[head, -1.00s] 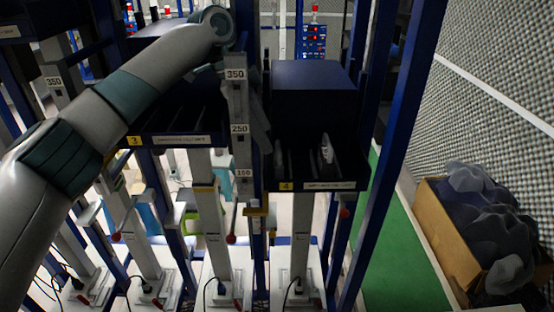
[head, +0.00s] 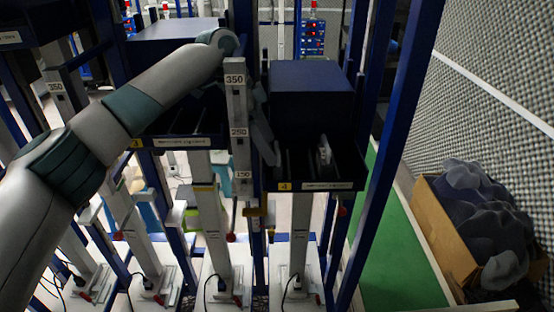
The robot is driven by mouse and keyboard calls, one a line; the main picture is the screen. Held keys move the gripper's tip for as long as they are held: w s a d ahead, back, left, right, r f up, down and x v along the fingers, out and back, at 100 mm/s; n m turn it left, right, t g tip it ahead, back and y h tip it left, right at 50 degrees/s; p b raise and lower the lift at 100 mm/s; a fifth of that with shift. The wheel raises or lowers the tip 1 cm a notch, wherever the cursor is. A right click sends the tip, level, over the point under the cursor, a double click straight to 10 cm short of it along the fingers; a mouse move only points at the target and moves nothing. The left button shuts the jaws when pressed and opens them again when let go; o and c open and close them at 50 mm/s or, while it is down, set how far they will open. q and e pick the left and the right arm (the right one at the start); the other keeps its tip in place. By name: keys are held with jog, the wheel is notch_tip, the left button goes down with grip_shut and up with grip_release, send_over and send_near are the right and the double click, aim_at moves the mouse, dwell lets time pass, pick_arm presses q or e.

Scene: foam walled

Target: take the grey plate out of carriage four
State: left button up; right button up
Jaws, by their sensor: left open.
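Carriage four (head: 316,186) is a dark open tray with a yellow 4 label on its front edge. The grey plate (head: 325,150) stands upright on edge inside it, right of the middle, among thin dark dividers. My left arm reaches in from the left and bends down behind the grey post with height labels. My left gripper (head: 273,150) is at the left side of carriage four, left of the plate and apart from it. It is open and partly hidden by the post. My right gripper is out of view.
The labelled grey post (head: 239,130) and blue uprights stand close to the left gripper. A dark blue box (head: 311,95) sits behind and above carriage four. Carriage three (head: 180,142) is on the left. A cardboard box (head: 445,232) of dark lumps stands at right, beside a green strip.

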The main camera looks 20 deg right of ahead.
aim_at(277, 169)
pick_arm(q)
jog(key=shift+s+d+f+p, duration=0.15)
jog(key=shift+d+f+p, duration=0.15)
jog(key=shift+f+p, duration=0.35)
jog(key=shift+p+x, duration=0.65)
jog(key=shift+x, duration=0.2)
jog(key=shift+d+f, duration=0.2)
jog(key=shift+f, duration=0.25)
jog(key=c, duration=1.2)
jog(key=shift+r, duration=0.15)
